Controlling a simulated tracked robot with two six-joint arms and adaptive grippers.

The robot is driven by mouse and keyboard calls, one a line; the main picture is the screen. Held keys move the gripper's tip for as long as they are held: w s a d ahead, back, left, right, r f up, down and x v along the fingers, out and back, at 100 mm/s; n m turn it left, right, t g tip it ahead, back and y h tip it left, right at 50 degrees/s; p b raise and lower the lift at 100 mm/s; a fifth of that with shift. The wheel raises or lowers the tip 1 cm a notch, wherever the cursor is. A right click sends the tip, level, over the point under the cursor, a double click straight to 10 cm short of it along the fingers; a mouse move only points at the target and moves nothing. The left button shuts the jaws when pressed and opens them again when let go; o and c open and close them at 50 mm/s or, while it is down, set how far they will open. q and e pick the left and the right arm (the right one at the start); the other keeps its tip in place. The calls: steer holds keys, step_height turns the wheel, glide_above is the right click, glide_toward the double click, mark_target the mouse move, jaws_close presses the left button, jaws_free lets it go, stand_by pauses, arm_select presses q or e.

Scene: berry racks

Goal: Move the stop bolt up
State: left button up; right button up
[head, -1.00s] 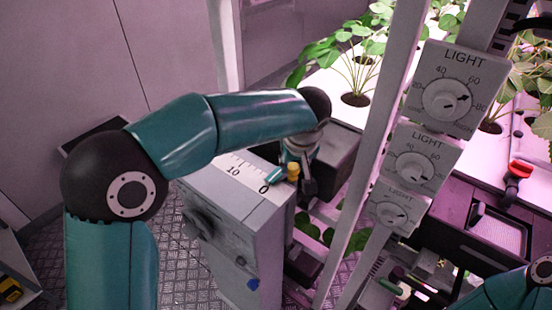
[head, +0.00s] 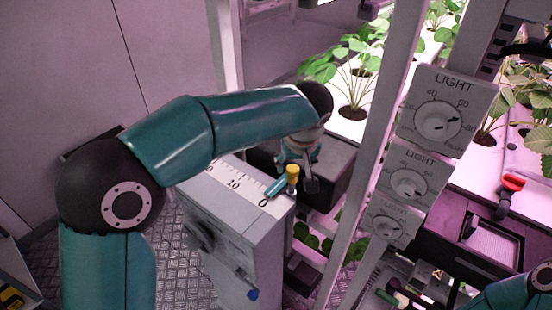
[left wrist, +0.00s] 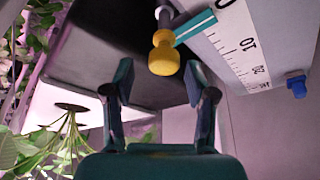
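A yellow knob (head: 292,173), which looks like the stop bolt, stands at the 0 end of a white number scale (head: 238,184) on a grey box (head: 240,225). A teal pointer (head: 276,187) lies beside it. In the left wrist view the knob (left wrist: 163,58) hangs on a thin pale stem, with the teal pointer (left wrist: 195,27) to its right. My left gripper (head: 301,181) is close to the knob. Its fingers (left wrist: 158,84) are spread apart, with the knob just beyond the gap between their tips; I see no contact. My right gripper is not clearly visible.
A blue knob (head: 253,294) is low on the box. A dark block (head: 335,160) lies behind the gripper. A white post (head: 372,150) and LIGHT dials (head: 438,121) stand to the right. Plants (head: 355,75) are behind.

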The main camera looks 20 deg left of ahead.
arm_select(q)
steer(key=shift+a+f, duration=0.1)
steer(key=v, duration=1.2)
steer(key=shift+w+f, duration=0.1)
